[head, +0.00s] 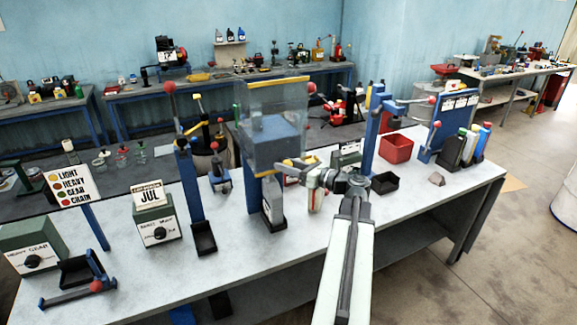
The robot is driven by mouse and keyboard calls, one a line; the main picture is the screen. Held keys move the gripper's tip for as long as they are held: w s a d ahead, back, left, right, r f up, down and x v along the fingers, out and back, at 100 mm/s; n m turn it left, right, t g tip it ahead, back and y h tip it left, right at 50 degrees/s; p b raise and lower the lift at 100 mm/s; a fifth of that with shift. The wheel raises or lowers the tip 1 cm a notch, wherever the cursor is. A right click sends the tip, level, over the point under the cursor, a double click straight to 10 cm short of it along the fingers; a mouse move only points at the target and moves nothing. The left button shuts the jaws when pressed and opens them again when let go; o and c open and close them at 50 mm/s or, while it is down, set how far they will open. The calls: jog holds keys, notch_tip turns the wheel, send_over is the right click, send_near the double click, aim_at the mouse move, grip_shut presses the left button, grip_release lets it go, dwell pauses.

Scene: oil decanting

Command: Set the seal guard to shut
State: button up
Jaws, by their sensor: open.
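The seal guard is a clear box-like cover (292,98) with a yellow top edge, around a blue block (275,138) on a blue post in the middle of the bench. A grey bottle (273,203) stands below the block, and its upper part is hidden. The clear cover reaches above the block; I cannot tell from this view whether it is shut. My gripper (289,166) is at the end of my arm, just right of the post and below the cover's lower right side. It is open, and it is small and partly lost against things behind it.
Left stand a blue post with a black tray (204,238), a JUL box (153,224) and a LIGHT/HEAVY/GEAR/CHAIN sign (72,186). Right are a red bin (396,148), a black bin (384,183) and several bottles (467,145). The bench's front strip is mostly clear.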

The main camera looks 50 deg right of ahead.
grip_shut()
dwell(1.4)
